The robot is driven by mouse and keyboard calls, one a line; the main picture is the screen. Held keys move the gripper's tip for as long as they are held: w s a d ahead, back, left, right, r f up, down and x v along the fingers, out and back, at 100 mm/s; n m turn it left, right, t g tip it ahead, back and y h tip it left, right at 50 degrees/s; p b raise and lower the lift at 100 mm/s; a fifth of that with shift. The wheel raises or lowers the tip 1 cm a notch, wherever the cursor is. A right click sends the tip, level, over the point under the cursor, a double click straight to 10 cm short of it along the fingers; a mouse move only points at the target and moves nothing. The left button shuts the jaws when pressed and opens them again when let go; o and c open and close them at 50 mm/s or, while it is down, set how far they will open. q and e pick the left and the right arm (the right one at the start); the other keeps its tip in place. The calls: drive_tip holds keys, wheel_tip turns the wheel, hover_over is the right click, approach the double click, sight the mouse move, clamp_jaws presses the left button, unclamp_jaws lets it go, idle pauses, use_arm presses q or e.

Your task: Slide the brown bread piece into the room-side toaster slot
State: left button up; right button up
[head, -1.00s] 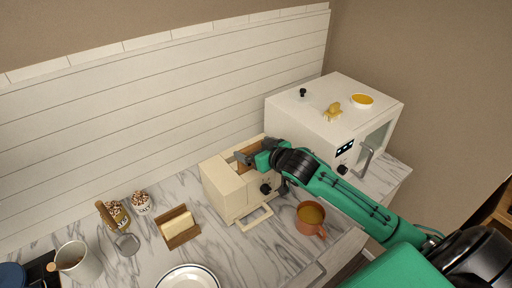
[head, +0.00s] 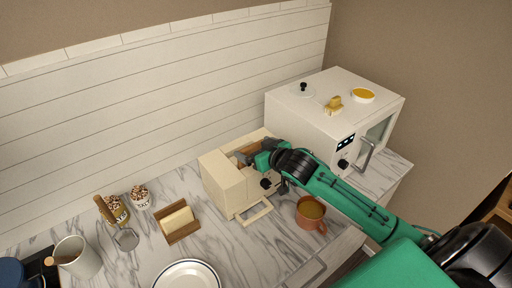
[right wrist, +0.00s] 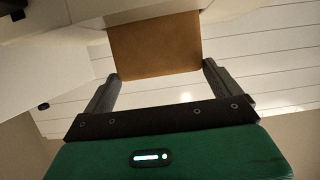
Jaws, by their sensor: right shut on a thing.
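The cream toaster (head: 224,184) stands on the marble counter in the head view. My right gripper (head: 246,157) is over its top, near the slots. In the right wrist view, the brown bread piece (right wrist: 155,45) lies between the two fingers of the gripper (right wrist: 160,72), which are shut on its side edges. In the head view only a little of the brown bread (head: 251,148) shows at the toaster's top. The gripper hides much of the slots, so I cannot tell which slot the bread is at or how deep it sits. My left gripper is not in view.
A white oven (head: 320,115) stands close to the right of the toaster. An orange mug (head: 309,214) is in front, below my right arm. A wooden holder (head: 183,238), a plate (head: 187,279) and jars (head: 140,197) are to the left. The wall is behind.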

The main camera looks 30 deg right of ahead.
drive_tip(key=shift+f+b, duration=0.35)
drive_tip(key=shift+f, duration=0.55)
drive_tip(key=o, duration=0.8)
drive_tip(key=shift+o, duration=0.2)
drive_tip(key=shift+s, duration=0.25)
drive_tip(key=b+v, duration=0.4)
drive_tip(key=v, duration=0.9)
drive_tip(key=shift+s+b, duration=0.15)
drive_tip(key=shift+b, duration=0.15)
drive_tip(key=shift+r, duration=0.1)
